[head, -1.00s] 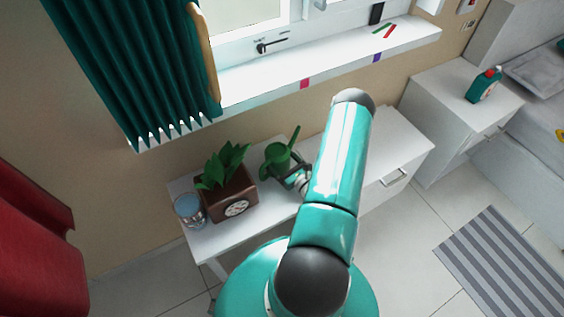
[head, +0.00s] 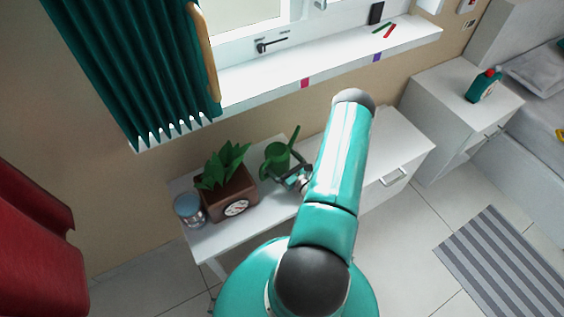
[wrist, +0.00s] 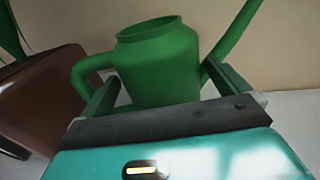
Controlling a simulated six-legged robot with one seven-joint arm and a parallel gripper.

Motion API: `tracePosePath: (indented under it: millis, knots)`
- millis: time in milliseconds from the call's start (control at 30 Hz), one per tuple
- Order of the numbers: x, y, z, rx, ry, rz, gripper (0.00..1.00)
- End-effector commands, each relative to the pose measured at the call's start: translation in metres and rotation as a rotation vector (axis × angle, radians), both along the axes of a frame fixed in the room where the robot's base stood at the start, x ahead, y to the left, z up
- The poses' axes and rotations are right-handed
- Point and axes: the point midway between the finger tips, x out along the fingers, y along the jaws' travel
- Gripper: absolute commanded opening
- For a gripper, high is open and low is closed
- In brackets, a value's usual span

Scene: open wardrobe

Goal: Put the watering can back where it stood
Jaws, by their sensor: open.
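The green watering can (head: 276,158) stands upright on the white table (head: 240,238), just right of the potted plant. In the wrist view the can (wrist: 160,68) shows its round open top, its handle at left and its spout rising at right. My gripper (head: 288,175) is open, with one finger on each side of the can's body. The wrist view shows both fingers of my gripper (wrist: 165,92) beside the can; whether they touch it I cannot tell. The can's base is partly hidden by my gripper.
A brown planter (head: 232,197) with a dial on its front and a leafy plant stands close to the can's left. A glass jar (head: 189,210) is at the table's left end. The windowsill (head: 330,68) runs above. The table's right part (head: 395,140) is clear.

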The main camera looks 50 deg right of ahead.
Motion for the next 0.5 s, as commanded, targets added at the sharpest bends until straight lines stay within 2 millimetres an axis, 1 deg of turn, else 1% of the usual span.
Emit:
tracePosePath:
  millis: [500]
  knots:
    - [-0.024, 0.003, 0.000, 0.001, 0.000, -0.002, 1.00]
